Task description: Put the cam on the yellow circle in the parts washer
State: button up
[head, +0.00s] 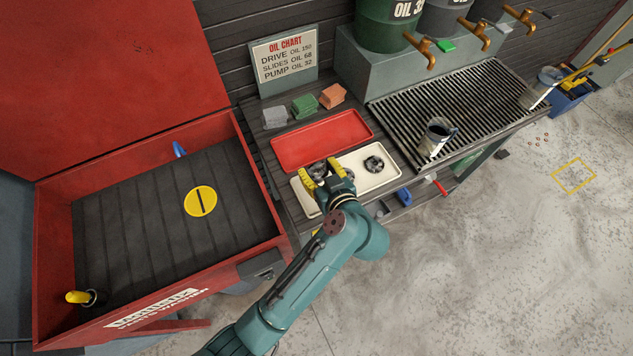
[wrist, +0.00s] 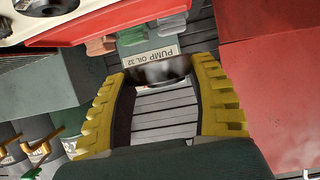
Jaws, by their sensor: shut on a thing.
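My gripper (head: 321,174) is over the left part of a cream tray (head: 392,181), its yellow fingers on both sides of a dark metal part (head: 318,169), which I take to be the cam. In the wrist view, my gripper (wrist: 165,75) is shut on this grey, shiny part (wrist: 163,70), partly hidden by the fingers. The head view does not show clearly whether it is clear of the tray. The yellow circle (head: 192,200), crossed by a dark bar, lies on the dark ribbed floor of the open red parts washer (head: 245,150) at left. The circle is empty.
Another dark round part (head: 375,164) lies in the cream tray. A red tray (head: 290,152) is behind it, then coloured blocks (head: 303,105) and an oil chart (head: 284,60). The washer's front wall (head: 180,298) stands up. A yellow-handled item (head: 78,297) is in its near-left corner.

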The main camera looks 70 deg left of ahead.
notch_tip(320, 180, down, 9)
jog(key=shift+b, duration=1)
jog(key=shift+f, duration=0.2)
jog(key=o, duration=1.2)
jog(key=shift+d+r, duration=0.1)
jog(key=shift+d, duration=0.05)
jog(key=p+v, duration=0.2)
jog(key=v, duration=1.4)
jog(key=shift+s+d+p, duration=0.15)
jog(key=shift+p, duration=0.15)
